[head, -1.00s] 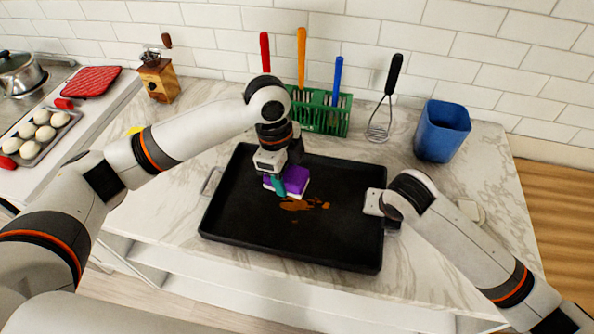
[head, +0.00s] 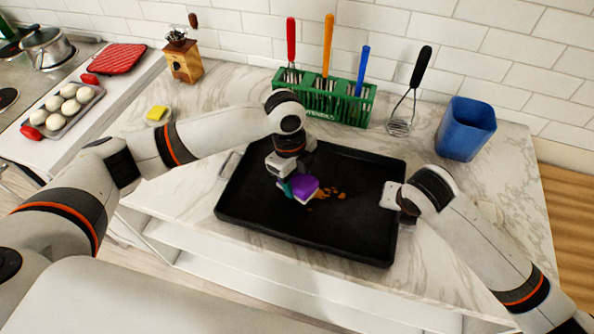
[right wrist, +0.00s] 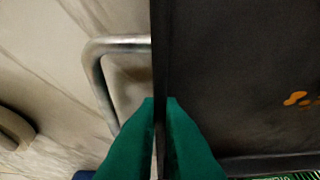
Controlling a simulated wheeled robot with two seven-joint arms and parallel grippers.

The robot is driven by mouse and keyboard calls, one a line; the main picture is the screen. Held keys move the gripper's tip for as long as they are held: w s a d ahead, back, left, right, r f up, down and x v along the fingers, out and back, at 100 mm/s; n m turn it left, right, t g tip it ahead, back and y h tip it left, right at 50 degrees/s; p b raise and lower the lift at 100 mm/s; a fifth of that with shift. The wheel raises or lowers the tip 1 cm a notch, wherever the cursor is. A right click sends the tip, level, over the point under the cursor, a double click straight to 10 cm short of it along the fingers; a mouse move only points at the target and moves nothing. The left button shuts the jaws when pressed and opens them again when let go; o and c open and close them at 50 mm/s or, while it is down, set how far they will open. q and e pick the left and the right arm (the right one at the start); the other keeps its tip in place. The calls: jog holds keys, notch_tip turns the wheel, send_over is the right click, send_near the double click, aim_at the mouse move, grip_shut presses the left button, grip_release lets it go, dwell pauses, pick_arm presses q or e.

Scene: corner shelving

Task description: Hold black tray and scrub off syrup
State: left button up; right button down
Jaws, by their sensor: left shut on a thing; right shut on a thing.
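The black tray (head: 262,222) lies on the marble counter. Brown syrup (head: 330,193) is smeared near its middle in several small patches; some also shows in the right wrist view (right wrist: 297,98). My left gripper (head: 288,187) is shut on a purple and white sponge (head: 306,187), over the tray at the left edge of the syrup. The sponge looks tilted and may hide some syrup; whether it touches the tray is unclear. My right gripper (right wrist: 162,105) is shut on the tray's right wall, beside the metal handle (right wrist: 97,65); the head view mostly hides its fingers.
Behind the tray stands a green utensil holder (head: 325,105) with red, orange and blue handles. A yellow sponge (head: 157,113) and a wooden grinder (head: 184,62) are at left.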

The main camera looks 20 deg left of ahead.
aim_at(316, 192)
pick_arm(q)
notch_tip(316, 192, down, 2)
jog(key=shift+d+f, duration=0.2)
jog(key=shift+d, duration=0.5)
jog(key=shift+d+r, duration=0.1)
jog(key=shift+d, duration=1.45)
jog(key=shift+s+d, duration=0.1)
jog(key=shift+d, duration=3.3)
jog(key=shift+a, duration=5.35)
jog(key=shift+a+r, duration=0.2)
jog(key=shift+r, duration=0.35)
jog(key=shift+a+r, duration=0.15)
jog(key=shift+r, duration=3.25)
